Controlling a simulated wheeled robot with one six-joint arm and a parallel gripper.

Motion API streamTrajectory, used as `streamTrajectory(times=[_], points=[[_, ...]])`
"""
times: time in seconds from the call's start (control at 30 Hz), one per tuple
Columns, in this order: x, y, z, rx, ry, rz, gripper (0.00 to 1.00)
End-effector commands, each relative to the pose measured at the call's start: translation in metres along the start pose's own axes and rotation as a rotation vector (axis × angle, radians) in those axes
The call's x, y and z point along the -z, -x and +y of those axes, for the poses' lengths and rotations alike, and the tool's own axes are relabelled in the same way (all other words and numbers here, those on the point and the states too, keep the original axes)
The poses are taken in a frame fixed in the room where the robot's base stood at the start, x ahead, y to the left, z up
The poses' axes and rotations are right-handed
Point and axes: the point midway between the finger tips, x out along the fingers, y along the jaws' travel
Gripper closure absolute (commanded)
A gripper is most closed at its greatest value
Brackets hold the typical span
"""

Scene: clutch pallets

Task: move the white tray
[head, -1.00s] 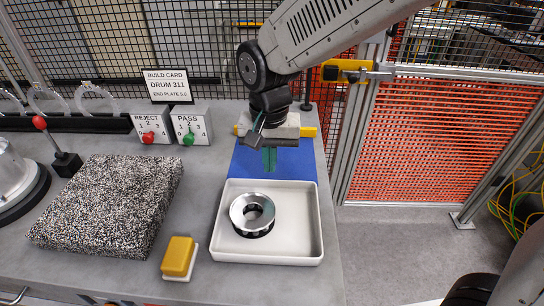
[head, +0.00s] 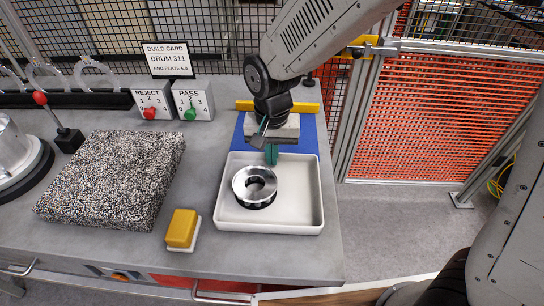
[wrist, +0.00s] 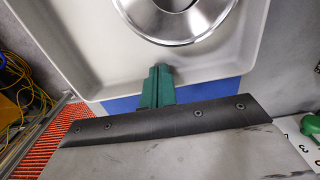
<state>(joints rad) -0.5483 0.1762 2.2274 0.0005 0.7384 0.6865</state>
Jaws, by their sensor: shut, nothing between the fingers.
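The white tray (head: 303,218) is a shallow square tray on the grey bench near its right end, its far edge by a blue mat (head: 308,135). A shiny metal ring (head: 256,186) with a dark lower edge sits inside it, left of the middle. My gripper (head: 271,161) points down at the tray's far wall, its green fingers together and empty. In the wrist view the fingertips (wrist: 160,70) overlap that wall, with the white tray (wrist: 105,62) and part of the metal ring (wrist: 180,18) beyond. I cannot tell whether the fingers touch the wall.
A speckled slab (head: 112,180) and a yellow block on a white base (head: 181,228) are left of the tray. Reject (head: 152,101) and pass (head: 190,100) boxes stand behind. A yellow bar (head: 305,107) lies behind the mat. A mesh fence (head: 435,120) is at right.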

Motion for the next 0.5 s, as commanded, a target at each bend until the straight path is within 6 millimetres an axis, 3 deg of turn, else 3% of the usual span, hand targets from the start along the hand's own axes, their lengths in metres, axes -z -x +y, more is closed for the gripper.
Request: streamTrajectory(times=[0.5], points=[[0.153, -0.001, 0.001, 0.000, -0.004, 0.002, 1.00]])
